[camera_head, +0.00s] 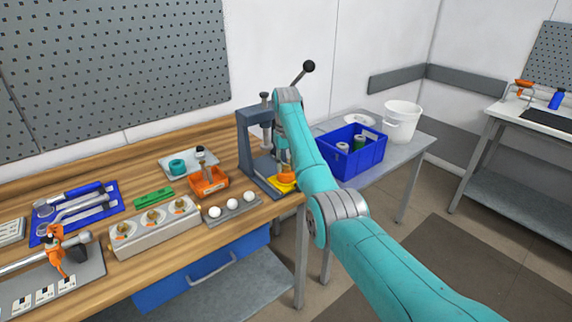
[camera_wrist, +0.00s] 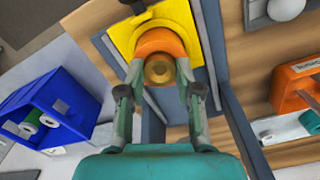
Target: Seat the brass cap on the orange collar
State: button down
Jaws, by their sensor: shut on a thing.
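The brass cap (camera_wrist: 159,69) is a small round piece with a darker centre, between my fingertips in the wrist view. My gripper (camera_wrist: 159,76) is shut on it, with one finger on each side. The orange collar (camera_wrist: 160,41) shows right behind the cap, on a yellow plate (camera_wrist: 122,36). Whether cap and collar touch cannot be told. In the head view the collar (camera_head: 287,179) and yellow plate (camera_head: 283,187) are at the foot of the grey press; my arm hides the gripper and cap there.
The grey press (camera_head: 248,150) stands close beside my arm. A blue crate (camera_head: 372,155) with cans and a white bucket (camera_head: 402,118) are on the table to the right. A rack with white balls (camera_head: 232,210) and an orange tray (camera_head: 209,184) are to the left.

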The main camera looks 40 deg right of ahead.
jog(key=c, duration=0.7)
grip_release()
jog(key=shift+r, duration=0.1)
jog(key=shift+r, duration=3.55)
